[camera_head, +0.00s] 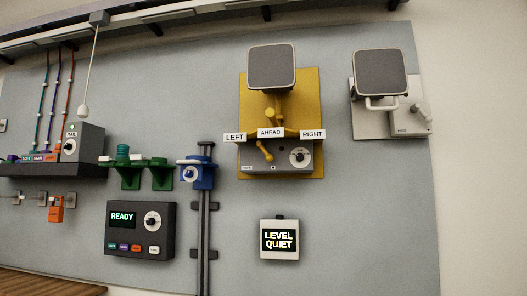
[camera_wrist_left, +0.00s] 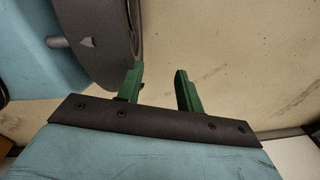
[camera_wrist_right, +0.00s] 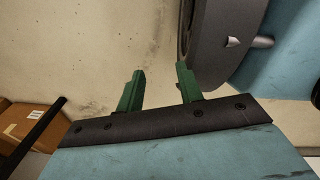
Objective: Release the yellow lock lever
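A yellow station (camera_head: 311,100) is mounted on the grey wall panel, with a dark square pad (camera_head: 272,67) at its top. Below the pad is a yellow swivel part (camera_head: 273,117) behind the signs LEFT (camera_head: 235,138), AHEAD (camera_head: 270,132) and RIGHT (camera_head: 312,134). A small yellow lever (camera_head: 265,150) hangs tilted over the grey box (camera_head: 275,168), beside a round dial (camera_head: 299,157). My left gripper (camera_wrist_left: 158,85) is open and empty in the left wrist view. My right gripper (camera_wrist_right: 160,85) is open and empty in the right wrist view. Neither gripper shows in the head view.
A white station (camera_head: 418,117) with a similar pad stands to the right. A LEVEL QUIET display (camera_head: 279,240) is below. A blue slider (camera_head: 197,173) on a dark rail (camera_head: 205,225), green holders (camera_head: 131,174) and a READY console (camera_head: 140,230) are left. A pull cord (camera_head: 93,65) hangs upper left.

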